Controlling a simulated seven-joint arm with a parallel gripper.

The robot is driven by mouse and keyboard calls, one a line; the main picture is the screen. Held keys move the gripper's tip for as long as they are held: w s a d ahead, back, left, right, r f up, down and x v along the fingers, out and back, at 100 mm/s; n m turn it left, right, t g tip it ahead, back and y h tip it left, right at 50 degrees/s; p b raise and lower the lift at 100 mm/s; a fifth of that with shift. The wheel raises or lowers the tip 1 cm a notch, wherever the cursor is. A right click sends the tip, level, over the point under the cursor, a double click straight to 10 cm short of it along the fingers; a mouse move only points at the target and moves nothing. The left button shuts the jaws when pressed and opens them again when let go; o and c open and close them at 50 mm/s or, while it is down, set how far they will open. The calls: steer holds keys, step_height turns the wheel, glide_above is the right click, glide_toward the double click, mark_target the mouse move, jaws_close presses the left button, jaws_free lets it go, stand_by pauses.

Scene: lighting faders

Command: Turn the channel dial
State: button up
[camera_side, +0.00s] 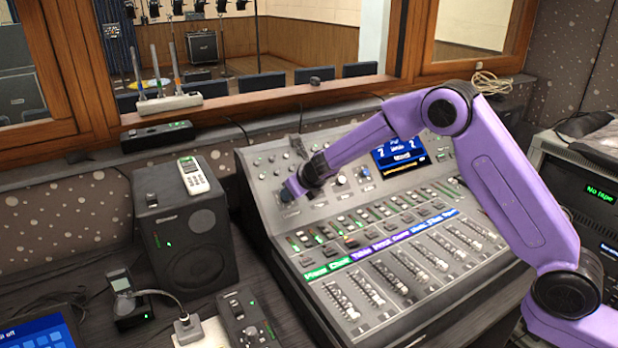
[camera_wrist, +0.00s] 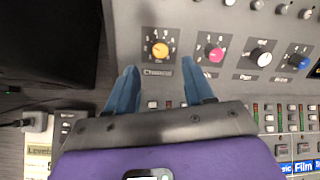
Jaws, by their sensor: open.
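The channel dial is an orange knob (camera_wrist: 160,50) with a ring of white marks and a label under it that looks like "Channel". It sits at the upper left of the console panel. My gripper (camera_wrist: 158,66) has blue fingers spread open and empty. In the wrist view the dial shows in the gap between the fingertips, slightly beyond them, with no visible contact. In the side view my gripper (camera_side: 291,190) is over the console's upper left corner and hides the dial.
To the dial's right stand a pink knob (camera_wrist: 215,54), a white knob (camera_wrist: 261,57) and a blue knob (camera_wrist: 299,61). The mixing console (camera_side: 270,225) has fader rows lower down. A black speaker (camera_side: 187,235) stands to the left, with a phone-like device (camera_side: 193,176) on top.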

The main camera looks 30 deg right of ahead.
steer(key=v, duration=1)
steer(key=shift+s+r, duration=0.1)
steer(key=shift+r, duration=0.05)
steer(key=shift+a, duration=0.1)
steer(key=s+a+r+n+y, duration=0.4)
steer(key=s+a+n+y, duration=0.3)
steer(key=n, duration=0.6)
steer(key=s+n+g+y, duration=0.1)
steer(key=s+n+g, duration=0.5)
steer(key=s+n, duration=0.95)
steer(key=s+d+f+n+g+h, duration=0.1)
steer(key=s+d+f+n+h, duration=0.1)
steer(key=s+d+n, duration=0.6)
steer(key=s+d+f+n+g+h, duration=0.2)
steer(key=s+d+n+h, duration=0.3)
steer(key=s+d+n, duration=0.4)
steer(key=s+d+f, duration=0.1)
steer(key=s+d, duration=0.2)
steer(key=s, duration=0.1)
steer(key=shift+s+f, duration=0.2)
steer(key=shift+s, duration=0.15)
